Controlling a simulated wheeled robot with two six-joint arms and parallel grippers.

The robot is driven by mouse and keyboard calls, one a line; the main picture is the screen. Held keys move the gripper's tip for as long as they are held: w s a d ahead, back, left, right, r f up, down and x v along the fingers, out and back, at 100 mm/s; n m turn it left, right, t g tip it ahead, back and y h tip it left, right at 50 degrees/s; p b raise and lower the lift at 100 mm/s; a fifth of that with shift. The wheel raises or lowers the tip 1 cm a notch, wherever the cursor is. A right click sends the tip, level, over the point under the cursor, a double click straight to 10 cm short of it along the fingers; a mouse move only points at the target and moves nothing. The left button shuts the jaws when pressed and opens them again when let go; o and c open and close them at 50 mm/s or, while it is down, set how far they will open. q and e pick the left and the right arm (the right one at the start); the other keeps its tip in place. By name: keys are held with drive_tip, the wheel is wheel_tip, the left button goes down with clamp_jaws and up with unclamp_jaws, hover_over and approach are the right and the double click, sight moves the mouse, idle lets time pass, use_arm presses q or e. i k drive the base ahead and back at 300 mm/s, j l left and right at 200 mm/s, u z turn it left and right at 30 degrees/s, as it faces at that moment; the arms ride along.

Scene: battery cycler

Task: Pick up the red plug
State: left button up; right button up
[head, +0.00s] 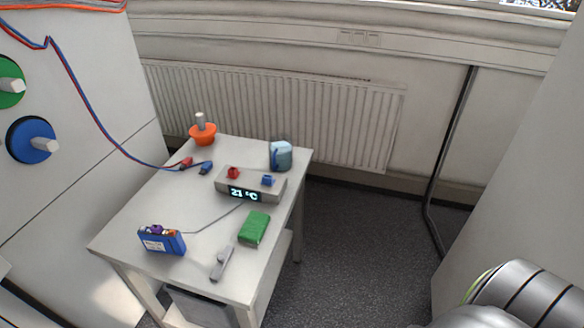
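The red plug (186,162) lies on the white table toward its back left, at the end of a red cable. A blue plug (206,168) lies just right of it, on a blue cable. Both cables run up and left to the wall panel. Neither gripper shows in the head view. Only a metallic arm part of mine appears at the bottom right, far from the plugs.
The white table (126,238) also holds a grey temperature display box (222,184), an orange object (203,135), a blue-grey container (281,157), a blue box (162,243), a green block (254,229) and a grey tool (222,263). A radiator (330,125) stands behind. Floor right of the table is clear.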

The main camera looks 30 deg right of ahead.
sight(188, 162)
drive_tip(key=z, duration=0.6)
drive_tip(key=i+l+u, duration=0.2)
drive_tip(key=u, duration=0.3)
drive_tip(key=i+l+u, duration=0.1)
drive_tip(key=l+u, duration=0.4)
drive_tip(key=i+l+u, duration=0.1)
drive_tip(key=l+u, duration=0.15)
drive_tip(key=u, duration=0.25)
